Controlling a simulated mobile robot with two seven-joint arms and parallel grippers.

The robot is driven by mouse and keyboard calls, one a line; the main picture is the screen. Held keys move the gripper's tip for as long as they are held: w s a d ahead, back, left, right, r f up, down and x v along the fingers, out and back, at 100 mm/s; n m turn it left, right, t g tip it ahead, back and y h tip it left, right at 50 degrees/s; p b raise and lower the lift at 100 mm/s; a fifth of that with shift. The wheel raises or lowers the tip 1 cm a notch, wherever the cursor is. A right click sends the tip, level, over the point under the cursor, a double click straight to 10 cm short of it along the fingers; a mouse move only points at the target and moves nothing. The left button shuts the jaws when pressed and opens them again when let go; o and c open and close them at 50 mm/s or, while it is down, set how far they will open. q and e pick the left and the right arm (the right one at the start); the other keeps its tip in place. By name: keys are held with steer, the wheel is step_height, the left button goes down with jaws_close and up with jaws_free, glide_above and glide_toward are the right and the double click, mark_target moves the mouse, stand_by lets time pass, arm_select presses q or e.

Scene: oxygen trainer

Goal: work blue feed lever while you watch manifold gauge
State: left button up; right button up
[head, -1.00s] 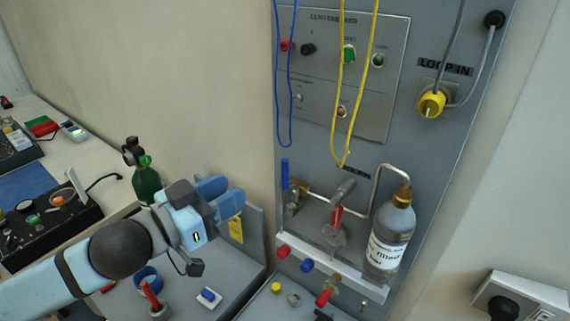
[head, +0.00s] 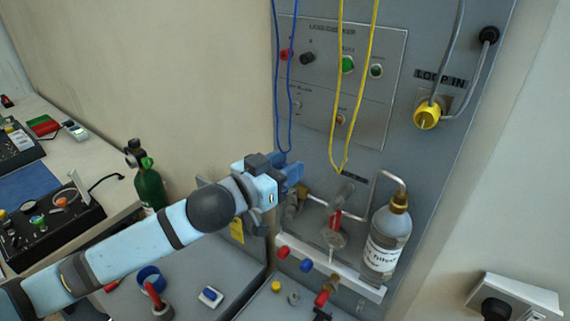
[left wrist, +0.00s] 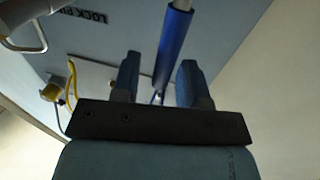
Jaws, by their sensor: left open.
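The blue feed lever (left wrist: 172,48) is a blue sleeve on a metal rod. In the left wrist view it stands between the two fingers of my left gripper (left wrist: 160,65), nearer the right finger; I cannot tell whether it touches. In the head view my left gripper (head: 293,176) is at the left edge of the grey panel (head: 440,155) and hides the lever. Its fingers are apart. I cannot pick out the manifold gauge for certain; a small round gauge (head: 134,146) tops the green cylinder (head: 149,188), its face unreadable. My right gripper is not in view.
A bottle (head: 386,240) and bent metal pipe stand right of my gripper. A red-handled valve (head: 335,222) is between them. Blue cord (head: 279,80) and yellow cord (head: 338,100) loops hang just above. A ledge with coloured knobs (head: 306,265) runs below.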

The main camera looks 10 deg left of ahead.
arm_select(q)
jaws_close()
steer(key=a+n, duration=0.1)
steer(key=w+a+n, duration=0.1)
steer(key=a+n, duration=0.1)
steer(key=n, duration=0.1)
steer(key=shift+w+f+t+p, duration=0.15)
steer(key=shift+f+t+p, duration=0.15)
steer(key=shift+t, duration=0.1)
jaws_free()
